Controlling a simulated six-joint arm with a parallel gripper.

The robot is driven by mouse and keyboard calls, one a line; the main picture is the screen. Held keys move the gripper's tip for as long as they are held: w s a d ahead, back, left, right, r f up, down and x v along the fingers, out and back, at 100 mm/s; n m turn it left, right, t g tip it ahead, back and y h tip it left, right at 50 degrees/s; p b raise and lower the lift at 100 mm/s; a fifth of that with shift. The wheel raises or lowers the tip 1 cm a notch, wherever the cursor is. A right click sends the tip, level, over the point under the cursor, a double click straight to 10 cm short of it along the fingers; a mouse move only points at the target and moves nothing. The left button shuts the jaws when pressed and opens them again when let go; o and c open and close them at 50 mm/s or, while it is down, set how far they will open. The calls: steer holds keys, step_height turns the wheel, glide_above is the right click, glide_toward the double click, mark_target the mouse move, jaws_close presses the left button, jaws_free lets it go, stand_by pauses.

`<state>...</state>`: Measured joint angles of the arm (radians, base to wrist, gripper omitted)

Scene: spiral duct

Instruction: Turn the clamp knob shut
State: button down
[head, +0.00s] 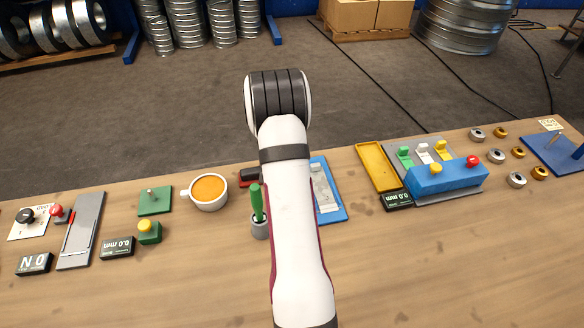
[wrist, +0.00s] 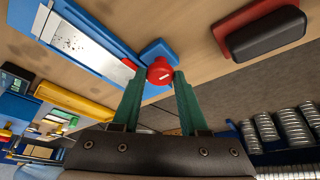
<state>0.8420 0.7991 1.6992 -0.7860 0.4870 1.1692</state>
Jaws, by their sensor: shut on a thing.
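The red clamp knob (wrist: 159,70) with a white mark sits between the fingertips of my gripper (wrist: 160,80) in the wrist view. The two green fingers are shut on it from both sides. The knob is at a blue block at the end of a blue base (wrist: 114,32) that carries a silver plate (wrist: 82,42). In the head view the blue base (head: 334,212) and plate (head: 323,185) show just right of my arm. My arm hides the knob and my gripper there.
A black block on a red base (wrist: 265,35) is near the gripper. Left of my arm stand a grey cup with a green-handled tool (head: 258,210) and an orange-filled mug (head: 208,191). A yellow tray (head: 377,167) and a blue switch box (head: 440,183) are at right. The front table is clear.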

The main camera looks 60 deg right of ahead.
steer(key=shift+w, duration=0.1)
stand_by(0.4)
steer(key=shift+c, duration=2.2)
jaws_free()
steer(key=v, duration=1.5)
steer(key=shift+r, duration=0.4)
